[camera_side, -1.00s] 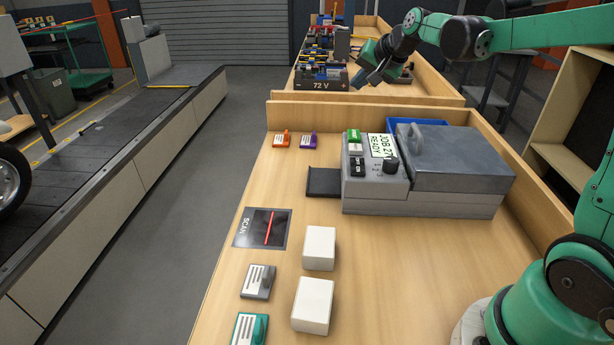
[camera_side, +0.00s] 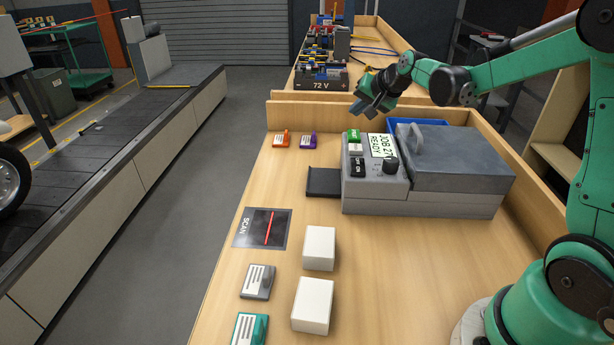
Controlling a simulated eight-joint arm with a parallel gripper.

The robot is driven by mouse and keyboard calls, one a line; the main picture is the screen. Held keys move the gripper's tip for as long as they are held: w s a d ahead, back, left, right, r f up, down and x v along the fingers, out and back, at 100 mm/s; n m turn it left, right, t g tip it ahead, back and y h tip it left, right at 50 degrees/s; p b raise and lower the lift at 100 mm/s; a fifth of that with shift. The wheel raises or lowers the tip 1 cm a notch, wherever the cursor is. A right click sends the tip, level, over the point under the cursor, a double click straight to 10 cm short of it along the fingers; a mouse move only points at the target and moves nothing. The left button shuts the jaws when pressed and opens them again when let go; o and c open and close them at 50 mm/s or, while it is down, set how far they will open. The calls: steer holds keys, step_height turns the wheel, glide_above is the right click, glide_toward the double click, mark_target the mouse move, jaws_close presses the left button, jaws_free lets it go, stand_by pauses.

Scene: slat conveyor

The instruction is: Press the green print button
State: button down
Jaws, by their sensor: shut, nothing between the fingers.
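The green print button (camera_side: 354,135) is at the back left of the grey printer's control panel. A white button (camera_side: 355,149) and a black on/off switch (camera_side: 357,167) sit in front of it. The display (camera_side: 381,146) reads "JOB 2/… READY", partly unreadable. A dark knob (camera_side: 390,166) is beside the switch. The printer (camera_side: 420,204) stands on the wooden bench with a closed, handled lid (camera_side: 455,160). My gripper (camera_side: 362,110) is shut and empty. It is above and behind the green button, apart from it, pointing down and left.
Orange (camera_side: 282,139) and purple (camera_side: 308,141) tags lie left of the printer. Two white boxes (camera_side: 319,248), a scan pad (camera_side: 262,228), and grey (camera_side: 258,281) and teal (camera_side: 249,329) tags are in front. A raised wooden edge (camera_side: 300,107) runs behind. A conveyor (camera_side: 110,150) is at left.

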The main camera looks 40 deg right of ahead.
mark_target(350, 132)
steer(key=shift+f, duration=1.4)
stand_by(1.0)
steer(key=shift+f, duration=0.4)
steer(key=shift+f, duration=0.45)
stand_by(0.5)
stand_by(0.3)
steer(key=shift+r, duration=3.4)
